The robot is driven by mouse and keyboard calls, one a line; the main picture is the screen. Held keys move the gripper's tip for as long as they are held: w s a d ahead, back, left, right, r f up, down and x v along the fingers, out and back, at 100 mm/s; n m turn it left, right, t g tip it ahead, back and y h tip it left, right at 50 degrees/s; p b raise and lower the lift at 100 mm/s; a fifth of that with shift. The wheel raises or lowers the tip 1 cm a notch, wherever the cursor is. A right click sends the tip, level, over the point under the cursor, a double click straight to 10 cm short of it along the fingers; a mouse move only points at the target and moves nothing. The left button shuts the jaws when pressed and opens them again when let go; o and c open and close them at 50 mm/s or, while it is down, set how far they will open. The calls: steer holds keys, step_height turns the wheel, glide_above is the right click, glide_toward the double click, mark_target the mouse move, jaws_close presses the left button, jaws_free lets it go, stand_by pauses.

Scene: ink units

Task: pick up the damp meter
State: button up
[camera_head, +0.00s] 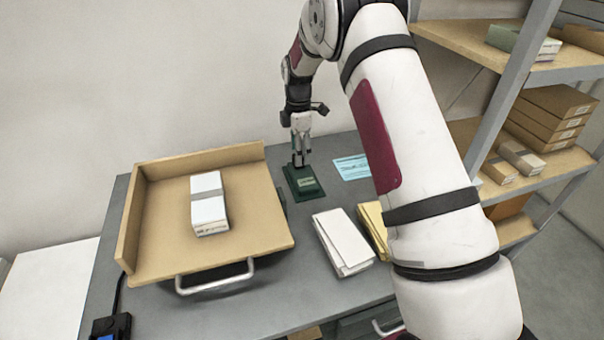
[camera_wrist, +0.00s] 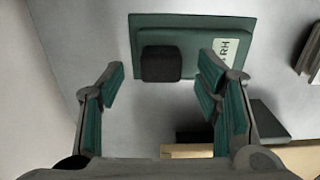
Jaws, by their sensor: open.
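The damp meter appears to be the dark green flat block (camera_head: 304,182) with a pale label, lying on the grey table right of the wooden tray. In the wrist view the green block (camera_wrist: 195,30) has a dark raised knob and a white label reading "RH". My gripper (camera_head: 299,163) is directly above or at the block's far end, pointing down. In the wrist view my gripper (camera_wrist: 163,88) is open, with the dark knob between and just beyond the fingertips. I cannot tell whether the fingers touch it.
A wooden tray (camera_head: 146,245) holding a white box (camera_head: 208,204) stands at the left. A blue card (camera_head: 352,167), white envelopes (camera_head: 343,241) and a yellow packet (camera_head: 374,228) lie to the right. A black device (camera_head: 112,326) is at front left; shelving (camera_head: 555,70) stands at right.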

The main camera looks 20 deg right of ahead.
mark_target(303, 172)
steer(key=shift+f, duration=1.6)
jaws_close()
